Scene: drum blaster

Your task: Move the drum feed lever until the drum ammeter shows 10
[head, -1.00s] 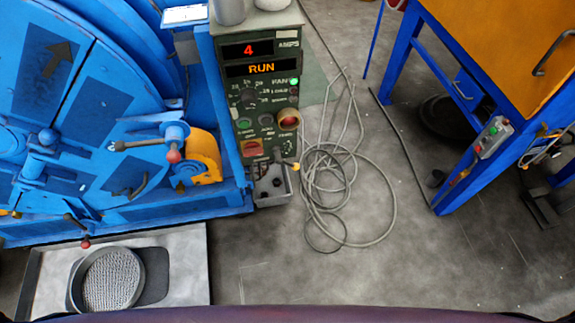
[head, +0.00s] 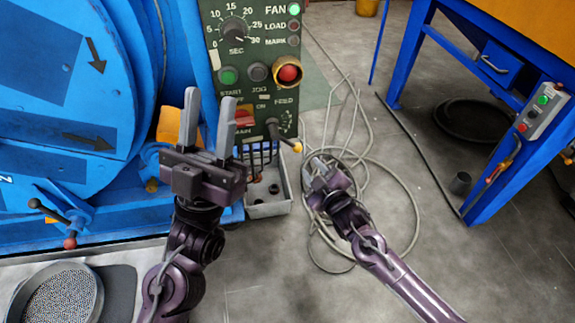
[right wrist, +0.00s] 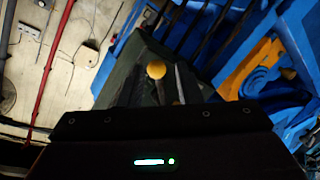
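The drum feed lever (head: 284,140) is a short dark lever with a yellow knob at the FEED corner of the green control panel (head: 215,62). Its knob also shows in the right wrist view (right wrist: 155,70). My right gripper (head: 315,162) is open, just below and right of the knob and apart from it in the head view. In the right wrist view the knob appears just beyond its fingertips. My left gripper (head: 208,112) is open and empty, fingers up, in front of the panel's lower left. The drum ammeter is above the head view now, so its reading is hidden.
The big blue drum machine (head: 60,75) fills the left. A grey open box (head: 268,208) sits below the panel. Coiled cable (head: 410,200) lies on the floor at right. A blue frame with a switch box (head: 543,112) stands further right. A round mesh tray (head: 62,295) is at lower left.

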